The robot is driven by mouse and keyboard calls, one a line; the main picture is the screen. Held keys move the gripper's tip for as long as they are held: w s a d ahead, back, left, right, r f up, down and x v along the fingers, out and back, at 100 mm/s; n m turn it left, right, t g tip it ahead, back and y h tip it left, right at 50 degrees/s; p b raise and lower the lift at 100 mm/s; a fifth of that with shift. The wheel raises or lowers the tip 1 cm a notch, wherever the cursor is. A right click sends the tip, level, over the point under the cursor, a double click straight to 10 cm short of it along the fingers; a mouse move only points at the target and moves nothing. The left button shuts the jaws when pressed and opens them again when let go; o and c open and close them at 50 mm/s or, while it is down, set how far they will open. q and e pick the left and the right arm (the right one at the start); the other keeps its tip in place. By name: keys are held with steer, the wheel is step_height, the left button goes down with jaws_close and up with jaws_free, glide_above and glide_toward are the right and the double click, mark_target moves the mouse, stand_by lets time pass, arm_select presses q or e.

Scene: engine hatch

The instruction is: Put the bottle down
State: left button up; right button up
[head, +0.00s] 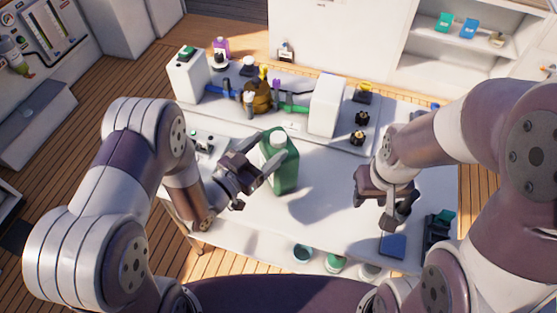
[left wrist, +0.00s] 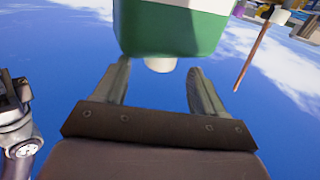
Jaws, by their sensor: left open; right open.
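A green bottle (head: 281,172) with a pale cap stands upright on the white table (head: 325,195), near its middle. My left gripper (head: 258,180) is just left of the bottle, its fingers pointing toward it. In the left wrist view, the fingers (left wrist: 160,88) are spread, and the green bottle (left wrist: 172,30) with its white label is just beyond them, with its cap facing the gap. Whether a finger touches the bottle I cannot tell. My right gripper (head: 392,212) is open and empty over the right part of the table, pointing down.
Engine parts stand along the back of the table, with a white box (head: 327,104), a brown part (head: 257,95) and green pipes. A blue pad (head: 392,246) lies front right, and several small cups (head: 335,262) line the front edge. The table between my grippers is clear.

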mark_target(272, 141)
arm_select(q)
steer(key=x, duration=0.5)
steer(key=shift+s+a, duration=0.1)
jaws_close()
steer(key=shift+r, duration=0.1)
steer(key=shift+r, duration=0.15)
